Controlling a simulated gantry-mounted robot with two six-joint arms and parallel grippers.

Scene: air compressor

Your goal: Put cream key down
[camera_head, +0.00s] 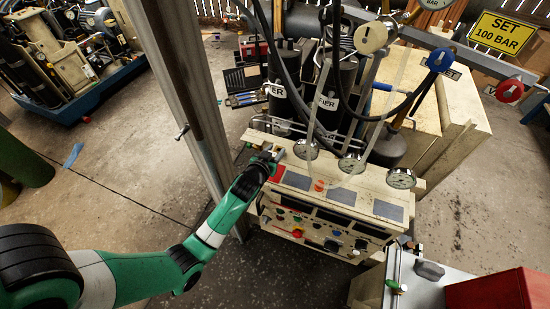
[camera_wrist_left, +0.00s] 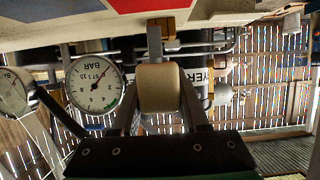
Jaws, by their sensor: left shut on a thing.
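My left gripper (camera_head: 272,153) is at the back left edge of the cream control panel's top (camera_head: 325,190). In the left wrist view my gripper (camera_wrist_left: 160,95) is shut on the cream key (camera_wrist_left: 160,86), with one finger on each side of its rounded cream head. The key's metal shank (camera_wrist_left: 154,42) points toward the panel, beside a small brass-coloured part (camera_wrist_left: 165,28). Whether the shank touches the panel or sits in something, I cannot tell. In the head view the key is too small and too covered by the gripper to make out clearly. My right gripper is not in view.
Pressure gauges (camera_head: 351,163) stand along the panel's back edge; one (camera_wrist_left: 96,82) is close beside my left gripper. Dark cylinders (camera_head: 335,95) and hoses rise behind. A metal post (camera_head: 180,75) stands left of the panel. A red box (camera_head: 490,290) is at the lower right.

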